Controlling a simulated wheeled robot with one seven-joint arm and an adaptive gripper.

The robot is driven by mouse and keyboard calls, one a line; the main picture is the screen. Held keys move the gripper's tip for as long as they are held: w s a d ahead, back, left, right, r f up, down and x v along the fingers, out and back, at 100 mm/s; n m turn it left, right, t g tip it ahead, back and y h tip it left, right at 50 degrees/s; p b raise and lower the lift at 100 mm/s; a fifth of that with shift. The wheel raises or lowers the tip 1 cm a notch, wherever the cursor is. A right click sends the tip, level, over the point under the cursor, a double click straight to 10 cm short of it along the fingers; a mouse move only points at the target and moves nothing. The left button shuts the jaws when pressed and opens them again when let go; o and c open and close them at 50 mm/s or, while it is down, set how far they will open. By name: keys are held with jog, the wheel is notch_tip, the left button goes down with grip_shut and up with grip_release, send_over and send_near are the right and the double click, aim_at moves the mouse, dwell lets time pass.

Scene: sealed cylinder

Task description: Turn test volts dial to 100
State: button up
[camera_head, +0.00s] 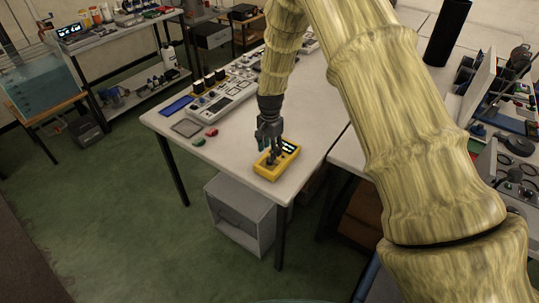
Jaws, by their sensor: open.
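A small yellow tester box (270,172) lies on the near corner of the white table (235,180). Its top has a dark panel with pale markings at its right part. My gripper (266,148) points down over the left part of the tester. It is open, with its fingertips close above or at the tester's top face; I cannot tell if they touch it. The test volts dial is too small to make out and is probably hidden by the fingers. The dial's setting cannot be read.
A grey instrument panel (219,103), a blue tray (179,105), a grey square frame (187,128) and small red (212,132) and green (199,142) pieces lie further left on the table. A grey open box (240,215) stands beneath. My arm blocks the view at right.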

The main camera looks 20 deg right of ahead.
aim_at(270, 161)
jog(key=shift+f+p, duration=0.7)
jog(key=shift+f, duration=1.65)
grip_shut()
